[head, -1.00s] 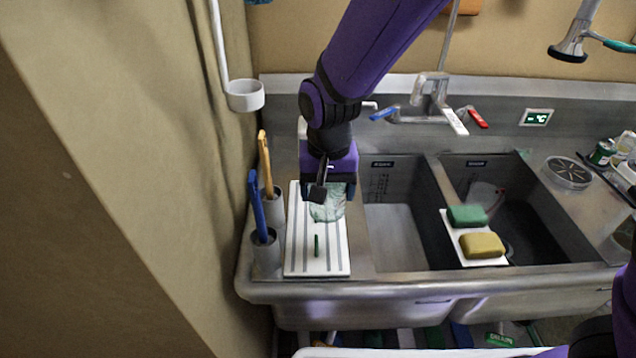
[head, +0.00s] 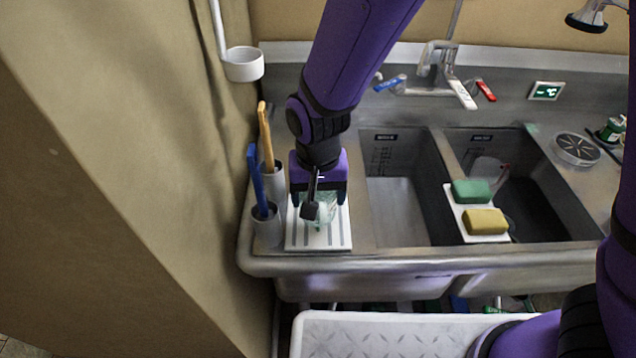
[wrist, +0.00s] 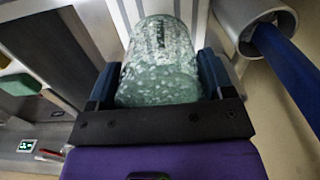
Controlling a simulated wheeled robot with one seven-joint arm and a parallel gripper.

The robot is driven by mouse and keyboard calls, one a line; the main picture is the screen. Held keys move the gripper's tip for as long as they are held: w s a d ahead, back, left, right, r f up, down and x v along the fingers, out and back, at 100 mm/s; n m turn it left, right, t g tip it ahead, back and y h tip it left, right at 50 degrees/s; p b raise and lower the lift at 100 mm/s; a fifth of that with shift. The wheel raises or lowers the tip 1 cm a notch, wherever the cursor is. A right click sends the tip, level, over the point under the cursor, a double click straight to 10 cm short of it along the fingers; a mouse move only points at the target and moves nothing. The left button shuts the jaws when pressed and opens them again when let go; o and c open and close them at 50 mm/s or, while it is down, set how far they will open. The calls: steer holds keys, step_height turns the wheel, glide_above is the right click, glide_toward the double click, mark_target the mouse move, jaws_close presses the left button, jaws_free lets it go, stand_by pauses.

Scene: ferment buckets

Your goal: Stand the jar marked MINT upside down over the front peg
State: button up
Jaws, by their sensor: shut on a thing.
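My gripper (head: 320,198) is shut on a greenish clear glass jar (head: 327,212), over the front part of a white grooved board (head: 303,239) left of the sinks. The wrist view shows the jar (wrist: 160,75) between my two fingers, with dark marking on its side too unclear to read as MINT. I cannot tell which end of the jar is its mouth, nor whether it touches the board. No peg shows clearly now; my gripper and the jar cover that part of the board.
Grey holders with a blue-handled tool (head: 257,180) and a yellow-handled tool (head: 266,135) stand close left of the board. The wall is just beyond. Right are two sink basins, with green (head: 472,191) and yellow (head: 486,221) sponges on a white ledge.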

steer(key=shift+f, duration=2.4)
steer(key=shift+f, duration=0.5)
steer(key=o, duration=1)
steer(key=shift+r, duration=0.15)
steer(key=shift+r, duration=0.85)
steer(key=shift+r, duration=0.25)
steer(key=shift+r, duration=0.75)
steer(key=shift+r, duration=0.25)
steer(key=shift+r, duration=0.75)
